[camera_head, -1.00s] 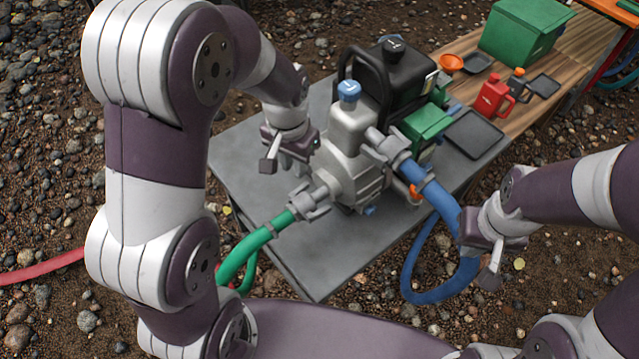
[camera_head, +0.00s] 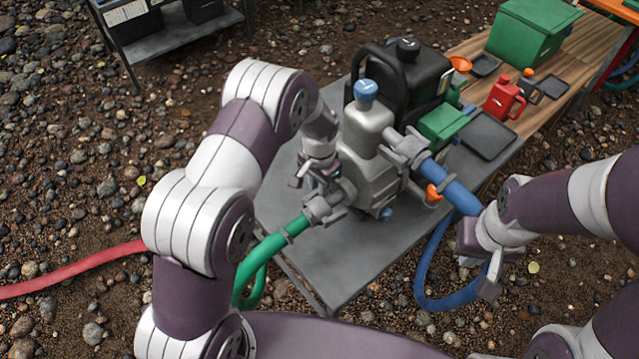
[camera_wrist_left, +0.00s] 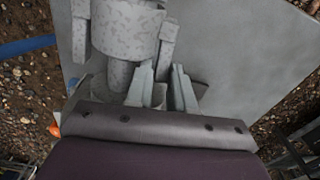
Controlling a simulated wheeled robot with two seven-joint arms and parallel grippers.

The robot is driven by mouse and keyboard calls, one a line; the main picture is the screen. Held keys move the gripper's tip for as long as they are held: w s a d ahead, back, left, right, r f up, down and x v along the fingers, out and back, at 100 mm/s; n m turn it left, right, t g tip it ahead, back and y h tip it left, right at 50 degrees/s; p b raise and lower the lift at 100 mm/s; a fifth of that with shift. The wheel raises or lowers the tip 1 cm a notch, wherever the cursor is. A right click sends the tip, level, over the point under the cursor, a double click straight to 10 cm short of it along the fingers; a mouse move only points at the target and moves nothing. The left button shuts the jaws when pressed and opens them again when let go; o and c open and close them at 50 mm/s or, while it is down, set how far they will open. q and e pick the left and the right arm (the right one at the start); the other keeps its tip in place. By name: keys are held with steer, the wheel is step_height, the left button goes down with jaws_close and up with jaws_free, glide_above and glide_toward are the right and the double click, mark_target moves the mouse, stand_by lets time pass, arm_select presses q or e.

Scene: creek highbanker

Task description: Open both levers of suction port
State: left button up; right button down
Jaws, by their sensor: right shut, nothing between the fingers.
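The silver pump (camera_head: 368,140) sits on the grey table with a hose coupling on each side. The left coupling (camera_head: 322,207) joins the green hose (camera_head: 272,246); the right coupling (camera_head: 405,150) joins the blue hose (camera_head: 455,188). My left gripper (camera_head: 326,176) is close behind the green hose's coupling. In the left wrist view, its two fingertips (camera_wrist_left: 165,78) are apart, just below the right-hand lever (camera_wrist_left: 168,42) of a speckled grey coupling (camera_wrist_left: 125,32); contact is unclear. Another lever (camera_wrist_left: 80,36) hangs on the left. My right gripper (camera_head: 491,278) is shut and empty, beside the blue hose.
The grey table (camera_head: 335,265) has bare room at its front. A black tray (camera_head: 486,135), a red can (camera_head: 504,98) and a green bin (camera_head: 528,40) stand toward the back right. A red hose (camera_head: 75,270) lies on the gravel at left.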

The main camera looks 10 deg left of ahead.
arm_select(q)
steer(key=shift+a, duration=0.1)
jaws_close()
steer(key=shift+w, duration=0.1)
steer(key=shift+w+a+n+p, duration=0.1)
steer(key=shift+a+n+p, duration=0.45)
steer(key=shift+n, duration=1.3)
steer(key=shift+w+a+n+p, duration=0.1)
steer(key=shift+a+n+p, duration=0.2)
steer(key=shift+a+n, duration=1.1)
steer(key=shift+a+n+p, duration=0.15)
steer(key=shift+n+p, duration=0.25)
steer(key=shift+n, duration=1.95)
jaws_free()
